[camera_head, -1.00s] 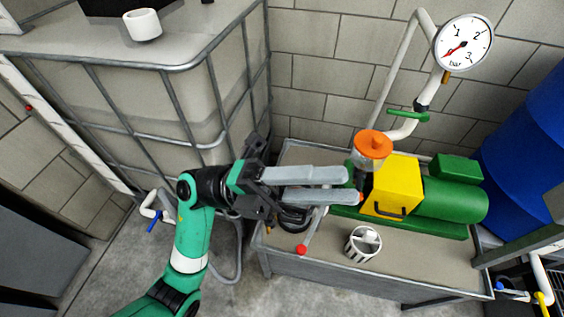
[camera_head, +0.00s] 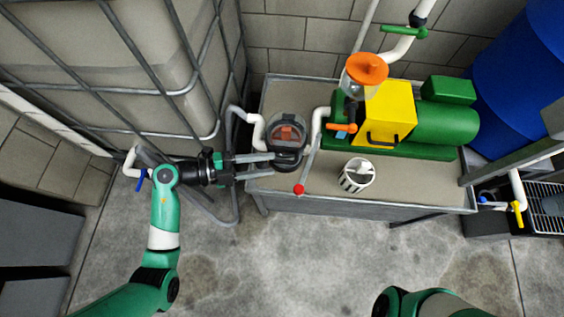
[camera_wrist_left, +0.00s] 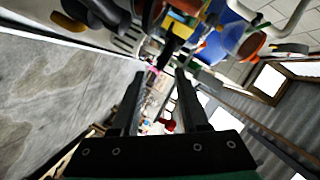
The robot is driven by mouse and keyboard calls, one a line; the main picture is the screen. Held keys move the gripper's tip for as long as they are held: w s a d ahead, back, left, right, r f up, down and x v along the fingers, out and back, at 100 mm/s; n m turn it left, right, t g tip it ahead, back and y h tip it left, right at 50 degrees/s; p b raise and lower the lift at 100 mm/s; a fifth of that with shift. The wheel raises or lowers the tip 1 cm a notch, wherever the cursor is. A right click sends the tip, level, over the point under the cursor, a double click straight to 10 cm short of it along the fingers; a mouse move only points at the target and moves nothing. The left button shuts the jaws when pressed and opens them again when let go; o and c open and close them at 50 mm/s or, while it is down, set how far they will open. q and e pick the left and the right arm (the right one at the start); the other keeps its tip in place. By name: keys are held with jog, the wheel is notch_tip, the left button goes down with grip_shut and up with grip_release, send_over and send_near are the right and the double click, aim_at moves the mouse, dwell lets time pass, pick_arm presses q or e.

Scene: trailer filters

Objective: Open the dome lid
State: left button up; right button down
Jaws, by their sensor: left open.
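A round filter housing with a clear dome lid (camera_head: 288,128) stands at the left end of the bench. A reddish part shows through the dome, and the lid looks closed. A dark part (camera_head: 290,160) sits at its front edge. My left gripper (camera_head: 275,165) is open, its fingers pointing right at that front part. I cannot tell whether they touch it. In the left wrist view its two fingers (camera_wrist_left: 160,75) are apart, with nothing clearly held between them. My right gripper is not in view; only part of my right arm shows at the bottom.
A red-knobbed lever (camera_head: 299,189) is just right of the fingers. A white slotted basket (camera_head: 357,175) stands on the bench (camera_head: 410,190). The green and yellow pump (camera_head: 390,112) with its orange-capped bowl (camera_head: 367,70) is behind. A caged tank (camera_head: 150,85) is at left.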

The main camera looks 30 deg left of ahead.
aim_at(282, 161)
pick_arm(q)
jog(key=b+x, duration=0.1)
jog(key=x, duration=0.3)
jog(key=shift+w+d+f+b, duration=0.15)
jog(key=shift+w+b, duration=0.05)
jog(key=shift+b, duration=0.1)
jog(key=shift+w+d, duration=0.2)
jog(key=shift+d, duration=0.05)
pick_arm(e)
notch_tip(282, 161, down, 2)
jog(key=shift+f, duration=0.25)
pick_arm(q)
grip_shut()
dwell(0.5)
